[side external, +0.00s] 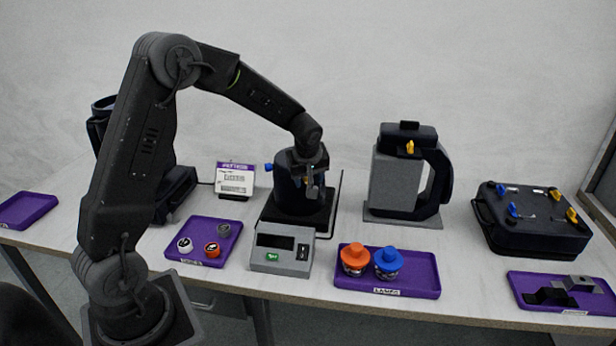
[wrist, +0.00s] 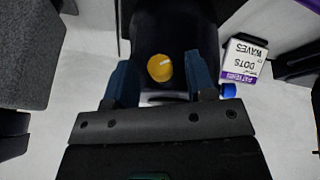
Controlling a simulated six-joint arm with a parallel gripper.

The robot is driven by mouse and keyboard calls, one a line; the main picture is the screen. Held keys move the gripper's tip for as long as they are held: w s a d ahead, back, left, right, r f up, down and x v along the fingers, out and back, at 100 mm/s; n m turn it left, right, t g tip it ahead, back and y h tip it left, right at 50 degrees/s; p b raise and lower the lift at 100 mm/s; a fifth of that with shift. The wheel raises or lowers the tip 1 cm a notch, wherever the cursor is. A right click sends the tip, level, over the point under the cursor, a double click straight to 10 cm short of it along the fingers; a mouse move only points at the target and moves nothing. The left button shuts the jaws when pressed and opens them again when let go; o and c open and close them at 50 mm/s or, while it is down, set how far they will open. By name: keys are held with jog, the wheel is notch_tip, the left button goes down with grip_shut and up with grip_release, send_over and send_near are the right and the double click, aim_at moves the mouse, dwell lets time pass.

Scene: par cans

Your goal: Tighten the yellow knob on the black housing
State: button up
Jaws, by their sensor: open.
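The black housing (side external: 287,198) stands on a dark base at mid-table; it also fills the upper middle of the wrist view (wrist: 178,25). In the wrist view, its round yellow knob (wrist: 160,67) with a pale pointer line shows between the fingers of my gripper (wrist: 158,70). My gripper is open, one finger on each side of the knob; I cannot tell whether they touch it. In the side view, my gripper (side external: 313,188) is at the front right of the housing and the knob is hidden there. A blue knob (side external: 268,167) sticks out at the housing's left.
A grey box with display (side external: 282,249) stands in front. A purple tray (side external: 415,290) holds orange and blue capped pieces; another tray (side external: 178,251) holds small round parts. A printed card (side external: 235,179) stands left. Right are a dark can with a yellow knob (side external: 410,147) and a flat case (side external: 532,230).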

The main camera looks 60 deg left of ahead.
grip_shut()
jog(key=shift+w+d+m+g+y, duration=0.15)
jog(key=shift+g+y, duration=0.1)
jog(key=shift+g, duration=0.4)
jog(key=shift+w+a+m+g+y, duration=0.1)
jog(key=shift+g+y, duration=0.1)
jog(key=shift+g, duration=0.5)
jog(key=shift+w+d+m+g+y, duration=0.15)
jog(key=shift+g+y, duration=0.1)
jog(key=shift+g, duration=0.4)
jog(key=shift+s, duration=0.1)
grip_release()
jog(key=shift+a, duration=0.1)
jog(key=v, duration=1.3)
jog(key=shift+d+r, duration=0.2)
jog(key=shift+r, duration=0.15)
jog(key=shift+f, duration=0.1)
